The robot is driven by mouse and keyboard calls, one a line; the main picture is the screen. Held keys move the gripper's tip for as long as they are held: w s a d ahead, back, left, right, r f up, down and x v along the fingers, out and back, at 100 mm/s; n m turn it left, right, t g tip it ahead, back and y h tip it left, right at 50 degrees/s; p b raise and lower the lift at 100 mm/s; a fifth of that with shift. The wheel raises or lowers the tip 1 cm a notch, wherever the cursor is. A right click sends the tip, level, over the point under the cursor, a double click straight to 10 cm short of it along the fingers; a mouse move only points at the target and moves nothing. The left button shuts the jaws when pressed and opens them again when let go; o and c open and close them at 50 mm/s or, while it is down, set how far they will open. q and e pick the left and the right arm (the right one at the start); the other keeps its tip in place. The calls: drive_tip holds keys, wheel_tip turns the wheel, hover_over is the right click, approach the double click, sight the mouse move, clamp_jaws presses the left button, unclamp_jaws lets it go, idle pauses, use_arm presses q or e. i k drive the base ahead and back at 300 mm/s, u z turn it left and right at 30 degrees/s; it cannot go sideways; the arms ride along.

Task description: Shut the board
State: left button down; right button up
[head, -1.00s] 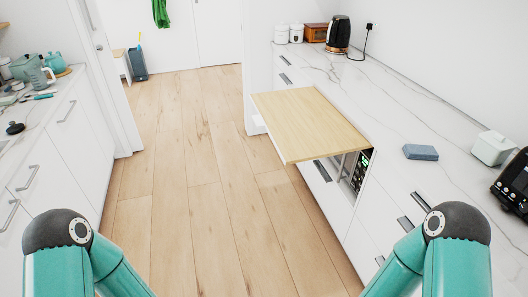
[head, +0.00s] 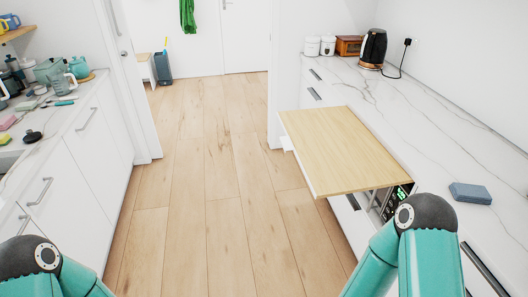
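A light wooden board (head: 345,148) is pulled out from the right-hand cabinet run and stands out over the floor, just under the worktop level. Its near right corner lies close to my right arm in the picture. Both of my arms show only by their teal links and dark joints at the bottom of the head view. My grippers are out of the frame.
The marble worktop (head: 440,135) on the right bears a blue-grey sponge (head: 470,193), a black kettle (head: 372,48) and white canisters (head: 320,46). A built-in appliance with a lit display (head: 396,200) sits below the board. Wooden floor (head: 215,190) is clear between the counters.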

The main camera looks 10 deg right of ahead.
sight(337, 154)
drive_tip(key=z, duration=0.05)
drive_tip(key=i, duration=1.2)
drive_tip(key=z, duration=0.45)
